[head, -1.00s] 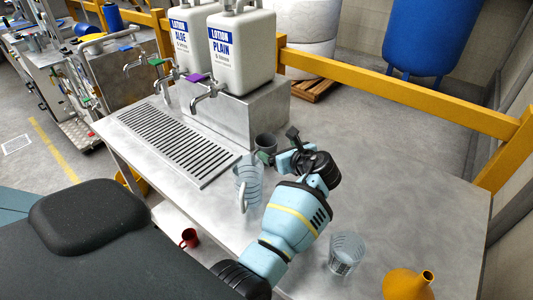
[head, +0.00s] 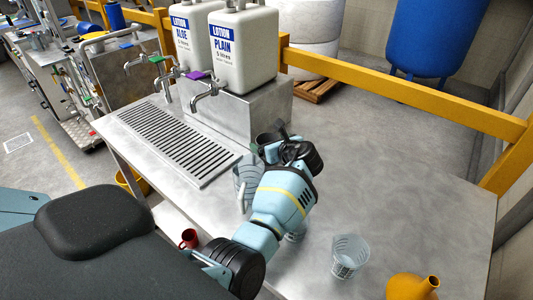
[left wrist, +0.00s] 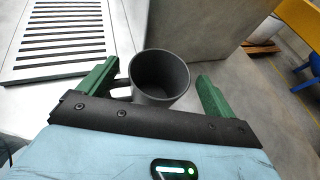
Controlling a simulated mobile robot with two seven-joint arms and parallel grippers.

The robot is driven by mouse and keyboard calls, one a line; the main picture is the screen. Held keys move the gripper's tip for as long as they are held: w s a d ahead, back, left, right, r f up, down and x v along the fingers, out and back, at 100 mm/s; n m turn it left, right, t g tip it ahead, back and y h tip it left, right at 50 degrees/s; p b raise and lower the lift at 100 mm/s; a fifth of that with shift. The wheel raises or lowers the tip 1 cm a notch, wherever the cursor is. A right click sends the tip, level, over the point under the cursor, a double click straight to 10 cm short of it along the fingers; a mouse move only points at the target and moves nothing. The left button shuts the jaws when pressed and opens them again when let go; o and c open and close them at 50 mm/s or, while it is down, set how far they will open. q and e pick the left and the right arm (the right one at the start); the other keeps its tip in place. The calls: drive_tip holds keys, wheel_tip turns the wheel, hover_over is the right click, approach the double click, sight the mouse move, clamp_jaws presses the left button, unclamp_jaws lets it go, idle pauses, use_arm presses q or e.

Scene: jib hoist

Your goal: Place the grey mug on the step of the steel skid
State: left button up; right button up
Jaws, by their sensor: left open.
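The grey mug (head: 267,138) stands upright on the steel table, at the front of the metal block; my gripper partly hides it in the head view. In the left wrist view the mug (left wrist: 160,80) appears between the two green fingers, with its handle toward the left finger. My left gripper (head: 272,147) is open at the mug, with a gap on the right side; I cannot tell whether the left finger touches the handle. A steel unit with a low tread-plate step (head: 80,132), apparently the skid, stands at the far left. My right gripper is not in view.
A clear jug (head: 245,178) stands close to my left wrist. A clear beaker (head: 349,258) and an orange funnel (head: 411,288) are at the table's front right. Lotion bottles (head: 243,50) with taps stand behind a drain grille (head: 178,138). The table's right side is clear.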

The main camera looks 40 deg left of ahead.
use_arm(q)
drive_tip(key=shift+a, duration=0.1)
